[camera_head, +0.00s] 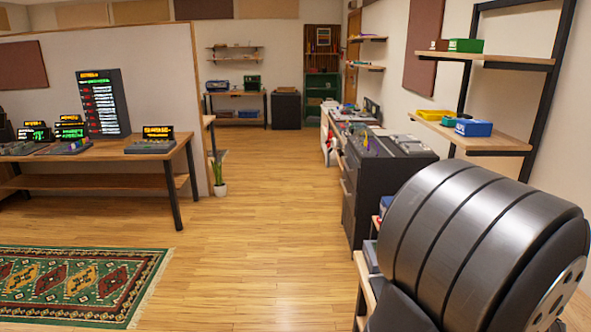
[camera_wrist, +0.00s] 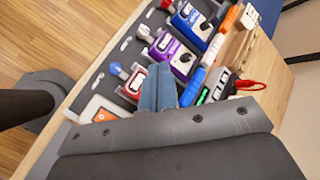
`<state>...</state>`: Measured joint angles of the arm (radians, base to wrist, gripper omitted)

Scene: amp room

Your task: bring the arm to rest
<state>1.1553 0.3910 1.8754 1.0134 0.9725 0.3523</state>
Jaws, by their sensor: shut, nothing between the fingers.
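My gripper (camera_wrist: 159,72) shows in the wrist view as two blue-grey fingers side by side, shut with nothing between them. It is over a wooden bench top with a dark tray of small devices. A red device (camera_wrist: 133,83) is just left of the fingers, and a purple one (camera_wrist: 174,52) is beyond them. Whether the fingers touch anything is unclear. In the head view, a large dark grey ribbed part of my arm fills the lower right; the gripper itself is not seen there.
A blue device (camera_wrist: 191,24), a screwdriver with an orange handle (camera_wrist: 226,27) and a red cable (camera_wrist: 251,86) lie near the fingers. In the head view, wall shelves (camera_head: 484,138) stand close behind my arm. The wooden floor (camera_head: 245,235) in the middle is clear.

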